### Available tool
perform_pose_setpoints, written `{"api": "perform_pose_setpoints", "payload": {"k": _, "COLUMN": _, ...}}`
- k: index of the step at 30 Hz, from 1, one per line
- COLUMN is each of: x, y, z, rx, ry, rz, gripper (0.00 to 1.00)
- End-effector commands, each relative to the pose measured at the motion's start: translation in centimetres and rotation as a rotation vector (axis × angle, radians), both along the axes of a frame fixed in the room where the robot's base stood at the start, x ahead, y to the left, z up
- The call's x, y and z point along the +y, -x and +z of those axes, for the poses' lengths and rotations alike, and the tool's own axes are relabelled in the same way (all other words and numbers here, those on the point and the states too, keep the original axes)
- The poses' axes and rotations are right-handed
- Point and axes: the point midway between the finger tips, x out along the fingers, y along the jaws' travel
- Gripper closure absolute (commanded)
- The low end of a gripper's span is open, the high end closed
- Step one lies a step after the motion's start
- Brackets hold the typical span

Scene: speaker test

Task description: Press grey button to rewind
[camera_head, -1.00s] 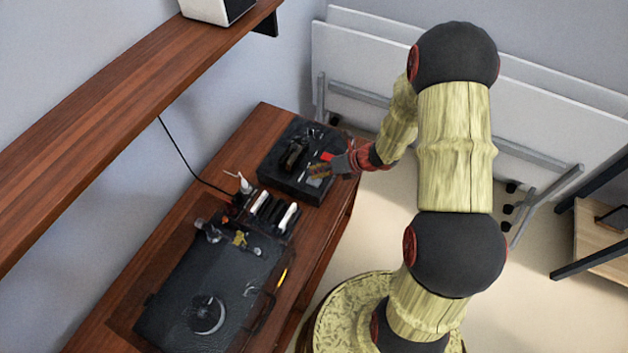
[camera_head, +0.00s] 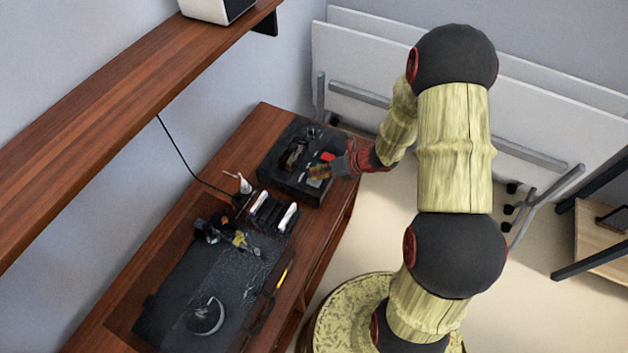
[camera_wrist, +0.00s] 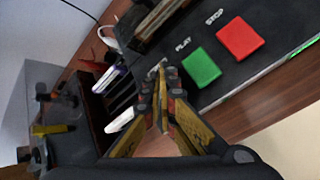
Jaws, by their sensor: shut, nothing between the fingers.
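The black device (camera_head: 290,190) lies on the wooden table, with a red STOP button (camera_wrist: 240,38) and a green PLAY button (camera_wrist: 201,67) in the wrist view. The red button (camera_head: 327,156) also shows in the head view. A small grey patch (camera_head: 314,183), which looks like the grey button, shows just below my gripper (camera_head: 314,172) in the head view. In the wrist view my gripper (camera_wrist: 162,82) is shut and empty, its tips over the panel left of the green button. It hides the panel there, the grey button included. I cannot tell whether the tips touch.
A rack with dark and white items (camera_head: 270,212) stands beside the device, left of the fingers in the wrist view. A black case (camera_head: 180,310) lies nearer on the table. A wooden shelf (camera_head: 110,130) overhangs at left. White folded panels (camera_head: 360,60) stand behind.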

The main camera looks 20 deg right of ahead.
Motion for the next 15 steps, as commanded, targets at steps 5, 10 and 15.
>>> {"api": "perform_pose_setpoints", "payload": {"k": 5, "x": 0.01, "y": 0.02, "z": -0.26, "rx": 0.000, "ry": 0.000, "rz": 0.000, "gripper": 1.00}}
{"api": "perform_pose_setpoints", "payload": {"k": 10, "x": 0.01, "y": 0.02, "z": -0.45, "rx": 0.001, "ry": 0.000, "rz": 0.001, "gripper": 1.00}}
{"api": "perform_pose_setpoints", "payload": {"k": 15, "x": 0.01, "y": 0.03, "z": -0.56, "rx": 0.001, "ry": 0.000, "rz": 0.001, "gripper": 1.00}}
